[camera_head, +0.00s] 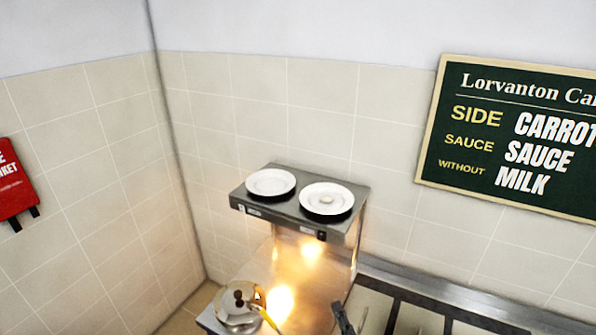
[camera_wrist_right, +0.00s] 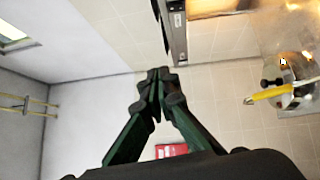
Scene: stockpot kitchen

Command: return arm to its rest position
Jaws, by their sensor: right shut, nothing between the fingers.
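My right gripper (camera_wrist_right: 159,75) shows in the right wrist view with its dark fingertips together and nothing between them. In the head view its dark tip (camera_head: 343,319) shows at the bottom edge, right of the lit area under the metal shelf; the rest of that arm is out of the frame. My left gripper is in neither view.
A pot (camera_head: 234,311) with a yellow-handled utensil (camera_head: 266,317) stands below. A menu board (camera_head: 480,190) and red box (camera_head: 12,185) hang on walls.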

